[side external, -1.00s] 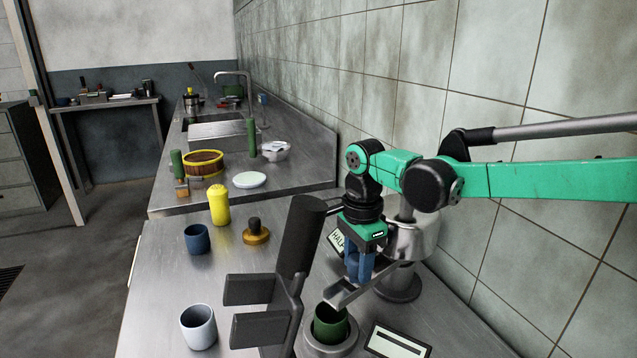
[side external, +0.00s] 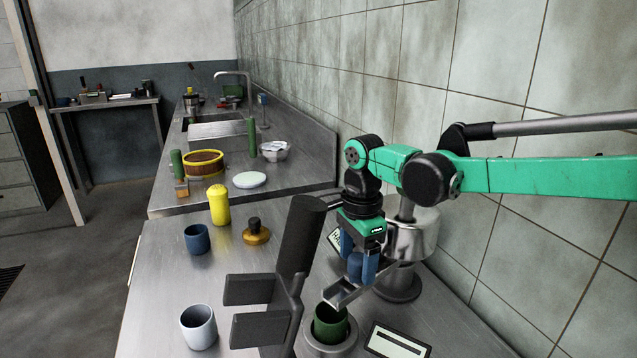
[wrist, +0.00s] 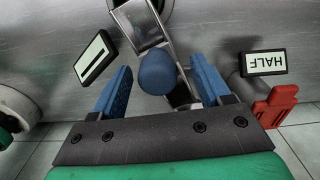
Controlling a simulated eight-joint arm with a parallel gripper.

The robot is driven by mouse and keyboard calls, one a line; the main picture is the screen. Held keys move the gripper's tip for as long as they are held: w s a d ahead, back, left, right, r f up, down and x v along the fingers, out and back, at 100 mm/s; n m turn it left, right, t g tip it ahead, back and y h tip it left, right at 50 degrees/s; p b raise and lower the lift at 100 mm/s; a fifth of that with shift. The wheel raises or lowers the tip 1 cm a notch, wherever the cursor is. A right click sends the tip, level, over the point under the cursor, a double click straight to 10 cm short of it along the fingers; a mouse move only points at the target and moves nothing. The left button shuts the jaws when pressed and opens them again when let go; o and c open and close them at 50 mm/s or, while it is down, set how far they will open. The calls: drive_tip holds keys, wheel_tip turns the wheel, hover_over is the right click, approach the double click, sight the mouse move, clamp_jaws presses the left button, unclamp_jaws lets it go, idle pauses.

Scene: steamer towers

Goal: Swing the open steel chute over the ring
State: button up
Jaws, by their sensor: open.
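The steel chute (side external: 343,293) is an open channel. Its lip hangs above the green cup (side external: 330,326), which sits in the steel ring (side external: 336,350); how squarely it lines up is hard to tell. The chute also shows in the wrist view (wrist: 138,25), running toward the top edge. A round blue knob (wrist: 157,72) stands on the chute. My gripper (wrist: 161,76) is open, with one blue finger on either side of the knob and gaps visible. In the side view my gripper (side external: 358,258) is low over the chute.
A steel pot-like vessel (side external: 414,236) stands by the wall behind my gripper. A HALF sign (wrist: 265,62) and a sign with a bar (side external: 398,342) flank the chute. A dark bracket (side external: 300,240) stands close on the left. Cups and a yellow bottle (side external: 219,205) are farther left.

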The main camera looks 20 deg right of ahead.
wheel_tip(320, 180, up, 5)
drive_tip(key=shift+r, duration=0.1)
